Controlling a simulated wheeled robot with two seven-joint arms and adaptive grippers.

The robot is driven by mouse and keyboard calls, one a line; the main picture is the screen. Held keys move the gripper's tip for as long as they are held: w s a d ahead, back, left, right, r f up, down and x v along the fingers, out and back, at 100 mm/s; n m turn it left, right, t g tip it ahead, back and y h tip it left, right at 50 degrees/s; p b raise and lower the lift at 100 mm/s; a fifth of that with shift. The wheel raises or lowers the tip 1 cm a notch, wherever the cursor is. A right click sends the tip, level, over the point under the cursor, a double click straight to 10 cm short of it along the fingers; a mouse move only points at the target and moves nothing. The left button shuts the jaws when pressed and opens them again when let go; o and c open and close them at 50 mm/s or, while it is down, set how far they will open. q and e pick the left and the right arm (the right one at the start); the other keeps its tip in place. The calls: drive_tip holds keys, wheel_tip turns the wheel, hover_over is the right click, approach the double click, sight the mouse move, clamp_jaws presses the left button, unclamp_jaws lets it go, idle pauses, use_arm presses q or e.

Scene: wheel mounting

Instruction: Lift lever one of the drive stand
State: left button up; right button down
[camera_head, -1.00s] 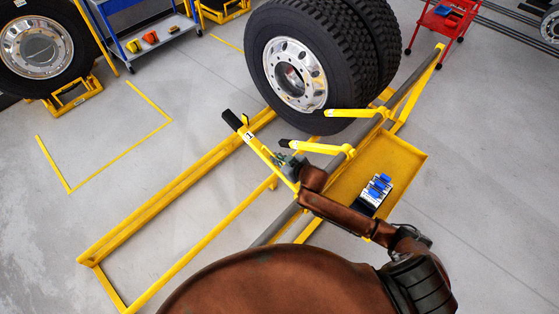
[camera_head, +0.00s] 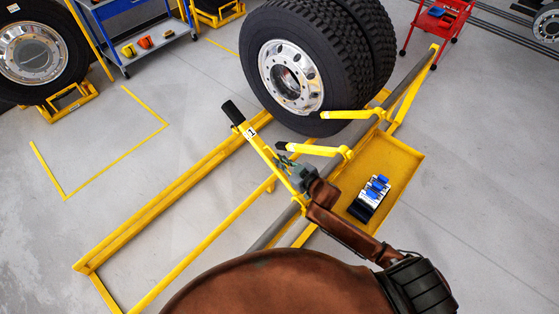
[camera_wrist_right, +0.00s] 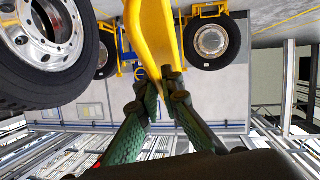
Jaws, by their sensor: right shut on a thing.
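Lever one (camera_head: 262,148) is a yellow bar with a black grip and a white label marked 1, on the yellow drive stand (camera_head: 170,205). It slants up and to the left, its grip end above the stand's frame. My right gripper (camera_head: 287,162) is shut on the lever's yellow bar, well below the black grip. In the right wrist view, the green fingers (camera_wrist_right: 160,82) close around the yellow lever (camera_wrist_right: 152,30). The fingertips partly hide the bar. My left gripper is not in view.
A large dual wheel (camera_head: 293,75) stands behind the levers. A yellow tray (camera_head: 398,160) holds a small blue-and-white item (camera_head: 374,192).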

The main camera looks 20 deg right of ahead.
drive_tip(key=c, duration=2.1)
unclamp_jaws()
drive_tip(key=shift+s, duration=0.15)
drive_tip(key=v, duration=1.2)
drive_tip(key=shift+d, duration=0.1)
